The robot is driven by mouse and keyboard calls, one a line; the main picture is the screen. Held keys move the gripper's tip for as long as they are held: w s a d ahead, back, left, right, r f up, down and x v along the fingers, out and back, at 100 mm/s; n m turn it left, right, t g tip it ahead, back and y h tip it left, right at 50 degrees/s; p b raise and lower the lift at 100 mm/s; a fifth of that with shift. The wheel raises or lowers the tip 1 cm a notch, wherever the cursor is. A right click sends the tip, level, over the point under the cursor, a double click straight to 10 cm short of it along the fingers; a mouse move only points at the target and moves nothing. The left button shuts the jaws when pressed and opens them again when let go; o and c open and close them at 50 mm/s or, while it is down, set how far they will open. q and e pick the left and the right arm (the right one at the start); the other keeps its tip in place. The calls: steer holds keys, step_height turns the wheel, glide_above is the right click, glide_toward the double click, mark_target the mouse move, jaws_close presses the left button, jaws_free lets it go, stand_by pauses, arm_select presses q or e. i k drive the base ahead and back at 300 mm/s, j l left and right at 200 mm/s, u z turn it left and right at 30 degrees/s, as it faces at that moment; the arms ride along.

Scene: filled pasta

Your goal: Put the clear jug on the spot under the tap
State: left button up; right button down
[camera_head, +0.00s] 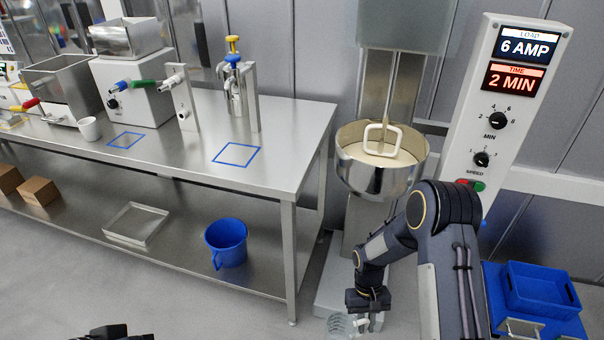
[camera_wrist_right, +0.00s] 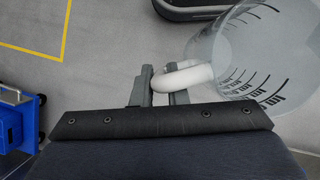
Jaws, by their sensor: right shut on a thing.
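The clear jug (camera_wrist_right: 235,50) with black scale marks is in the right wrist view, its pale handle (camera_wrist_right: 182,78) between my right gripper's fingers (camera_wrist_right: 160,88). My right gripper (camera_head: 366,318) is shut on that handle. In the head view the jug (camera_head: 340,325) hangs low at the bottom edge, near the mixer's base and partly cut off. A steel tap column (camera_head: 240,95) with blue and yellow handles stands on the steel table (camera_head: 185,155). A blue square outline (camera_head: 236,154) lies on the tabletop in front of it, empty. My left gripper's fingers do not show.
A second blue outline (camera_head: 125,140) lies empty on the table, near a post with a nozzle (camera_head: 182,98) and a white cup (camera_head: 89,128). A mixer bowl (camera_head: 380,170) stands right of the table. A blue bucket (camera_head: 226,243) is on the lower shelf. Blue crates (camera_head: 535,290) stand at right.

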mark_target(233, 157)
steer(key=i+j+z, duration=0.25)
steer(key=j, duration=0.45)
steer(key=j+z, duration=0.25)
steer(key=j, duration=0.4)
steer(key=j+z, duration=0.25)
steer(key=j, duration=0.5)
steer(key=i, duration=0.05)
